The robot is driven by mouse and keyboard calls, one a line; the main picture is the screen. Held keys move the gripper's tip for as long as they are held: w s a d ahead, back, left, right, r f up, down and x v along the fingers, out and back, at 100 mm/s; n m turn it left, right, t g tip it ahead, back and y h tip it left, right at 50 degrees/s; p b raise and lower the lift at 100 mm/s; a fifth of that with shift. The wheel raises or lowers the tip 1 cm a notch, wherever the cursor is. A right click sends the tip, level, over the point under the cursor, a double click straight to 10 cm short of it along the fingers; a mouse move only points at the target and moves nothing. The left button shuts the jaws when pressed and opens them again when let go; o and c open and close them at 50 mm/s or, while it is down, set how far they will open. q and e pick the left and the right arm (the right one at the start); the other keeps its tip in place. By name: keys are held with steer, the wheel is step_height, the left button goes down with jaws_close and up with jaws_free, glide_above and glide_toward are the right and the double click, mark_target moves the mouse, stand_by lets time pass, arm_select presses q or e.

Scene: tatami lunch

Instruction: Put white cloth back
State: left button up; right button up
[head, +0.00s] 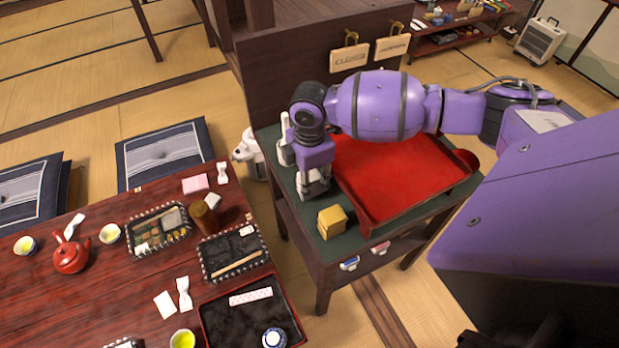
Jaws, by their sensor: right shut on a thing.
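My right gripper (314,188) reaches down over the green-topped side table (268,140), just left of the red tray (405,180). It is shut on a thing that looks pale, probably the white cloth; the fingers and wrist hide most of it. I cannot tell whether it touches the tabletop. Other white folded cloths lie on the dark red low table: one at its far right corner (222,173), one near the black tray (184,294) and one by the red teapot (75,226). My left gripper is not in view.
A yellow block (332,221) stands close in front of my right gripper. A dark wooden panel (290,75) with hanging signs rises behind the side table. The low table (110,280) holds lacquer trays, cups and a red teapot (71,256). The red tray is mostly empty.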

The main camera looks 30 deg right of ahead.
steer(key=shift+f, duration=0.15)
steer(key=o, duration=1.1)
step_height(320, 180, up, 12)
steer(key=shift+r+p, duration=0.25)
steer(key=shift+p, duration=0.2)
